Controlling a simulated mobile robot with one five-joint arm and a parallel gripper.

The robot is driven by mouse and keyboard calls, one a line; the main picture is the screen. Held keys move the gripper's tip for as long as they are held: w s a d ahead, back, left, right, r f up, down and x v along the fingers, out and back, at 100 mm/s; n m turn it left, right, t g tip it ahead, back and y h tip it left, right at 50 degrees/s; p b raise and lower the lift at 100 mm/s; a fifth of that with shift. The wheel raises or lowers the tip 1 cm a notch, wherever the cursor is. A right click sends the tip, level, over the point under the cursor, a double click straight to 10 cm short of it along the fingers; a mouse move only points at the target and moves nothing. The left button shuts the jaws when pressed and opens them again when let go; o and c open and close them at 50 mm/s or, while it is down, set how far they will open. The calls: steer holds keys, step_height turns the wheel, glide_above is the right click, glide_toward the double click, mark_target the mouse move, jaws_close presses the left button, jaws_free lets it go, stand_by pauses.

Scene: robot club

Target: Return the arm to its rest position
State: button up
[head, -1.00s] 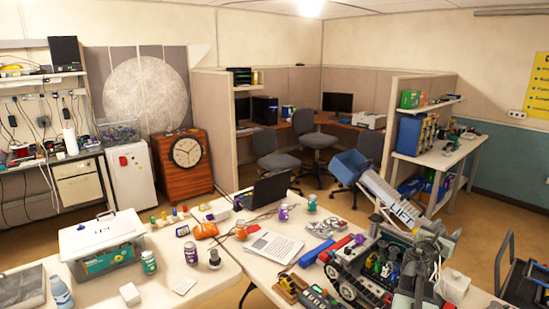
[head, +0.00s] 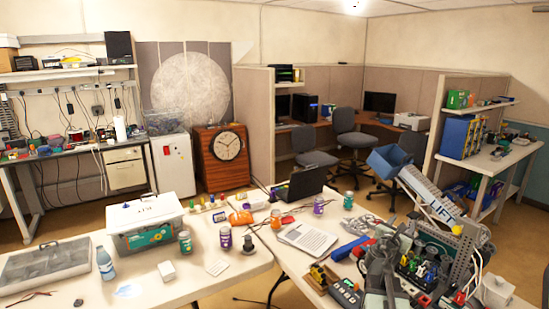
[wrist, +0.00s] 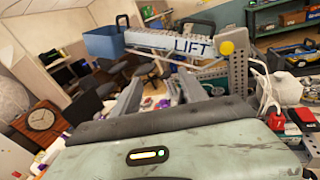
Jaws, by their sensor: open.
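My gripper (wrist: 172,92) shows in the wrist view with its two grey fingers apart and nothing held between them. Behind them is my grey-green wrist housing with a small lit strip. In the head view my gripper (head: 388,245) is at the lower right, in front of the crowded end of the right table. Its fingertips are hard to tell from the parts behind. A machine with a white beam marked LIFT (head: 440,208) and a blue bin (head: 391,160) is just beyond. In the wrist view the LIFT beam (wrist: 185,48) crosses beyond my fingers.
The right table holds an open laptop (head: 302,184), a keyboard-like white device (head: 308,238), jars and a white box (head: 495,291). The left table (head: 215,285) bears a lidded bin (head: 146,225), a bottle (head: 105,263) and a grey organizer (head: 47,264). Chairs stand behind.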

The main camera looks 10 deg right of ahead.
steer(key=w+a+f+m+g+y+b, duration=0.15)
steer(key=a+f+m, duration=0.25)
steer(key=a+f, duration=0.45)
steer(key=a+f+m+g+y+b, duration=0.1)
steer(key=a+f+m+y+b, duration=0.25)
steer(key=a, duration=0.85)
steer(key=w+a+f+m+g+y+p, duration=0.15)
steer(key=a+f+m, duration=0.25)
steer(key=a+f, duration=0.6)
steer(key=s+a+f+m+g+y, duration=0.3)
steer(key=s+a+m, duration=0.3)
steer(key=s+a, duration=0.1)
steer(key=s+a+f+m+g+y+b, duration=0.1)
steer(key=s+a+f+m+g+y, duration=0.2)
steer(key=s+a+m, duration=0.3)
steer(key=a+y, duration=0.1)
steer(key=a, duration=0.1)
steer(key=shift+s+a, duration=0.35)
steer(key=shift+f, duration=0.1)
steer(key=c, duration=0.3)
steer(key=shift+d, duration=0.15)
